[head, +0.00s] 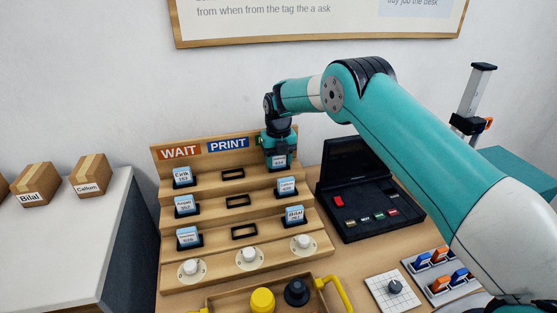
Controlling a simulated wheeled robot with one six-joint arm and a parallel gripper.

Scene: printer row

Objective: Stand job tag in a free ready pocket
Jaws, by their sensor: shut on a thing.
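My gripper (278,152) points down at the top right of the wooden stepped rack (264,192). It is shut on a small white and blue job tag (279,162), which looks upright. The tag is at the right end of the top step; I cannot tell if it sits in a pocket or hangs just above. Empty black-framed pockets show in the middle column: top (232,174), middle (238,201) and bottom (244,231).
Left-column tags (182,176) and right-column tags (286,187), one marked Bilal (295,215), stand in pockets. White dials (249,256) line the front. A black console (366,196) is close on the right. A wooden tray (225,297) lies in front.

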